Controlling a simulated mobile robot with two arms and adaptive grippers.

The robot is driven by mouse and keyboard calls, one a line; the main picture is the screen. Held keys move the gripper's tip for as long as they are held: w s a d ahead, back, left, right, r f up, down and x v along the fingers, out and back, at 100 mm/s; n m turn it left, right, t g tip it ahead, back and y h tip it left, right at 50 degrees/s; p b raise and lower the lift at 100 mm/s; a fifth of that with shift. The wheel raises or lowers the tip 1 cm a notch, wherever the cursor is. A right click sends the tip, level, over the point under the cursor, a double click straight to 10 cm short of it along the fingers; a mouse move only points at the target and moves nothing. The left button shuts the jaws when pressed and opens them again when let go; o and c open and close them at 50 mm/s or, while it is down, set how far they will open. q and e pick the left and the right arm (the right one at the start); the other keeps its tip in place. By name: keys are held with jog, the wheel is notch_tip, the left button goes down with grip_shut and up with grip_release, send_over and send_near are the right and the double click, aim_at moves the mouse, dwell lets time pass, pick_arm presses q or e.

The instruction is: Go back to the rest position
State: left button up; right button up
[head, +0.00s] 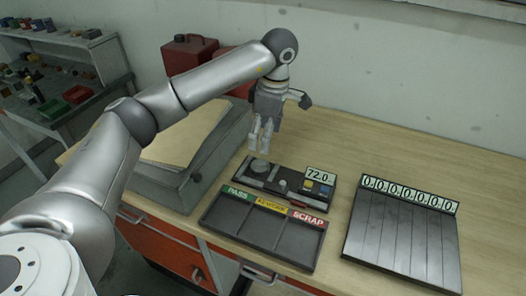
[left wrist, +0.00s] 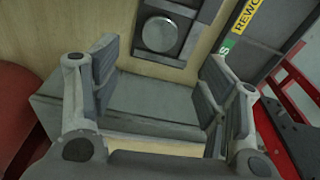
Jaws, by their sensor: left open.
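My left arm comes in from the left in the head view, and its gripper (head: 262,140) points down above the table, just behind the gauge device (head: 280,186) that reads "72.0". In the left wrist view the gripper (left wrist: 160,95) has its fingers spread wide with nothing between them. A grey box surface (left wrist: 155,98) lies below the fingers there. The device's round metal disc (left wrist: 160,34) shows beyond the fingertips. My right gripper is in neither view.
A black tray (head: 262,222) with PASS, REWORK and SCRAP labels stands in front of the device. A ribbed panel (head: 405,236) with a row of zeros lies to the right. A grey case (head: 165,185) and red containers (head: 188,53) are at left. The table's back right is clear.

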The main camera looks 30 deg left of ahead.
pick_arm(q)
jog(key=shift+d+r, duration=0.1)
jog(key=shift+r, duration=0.55)
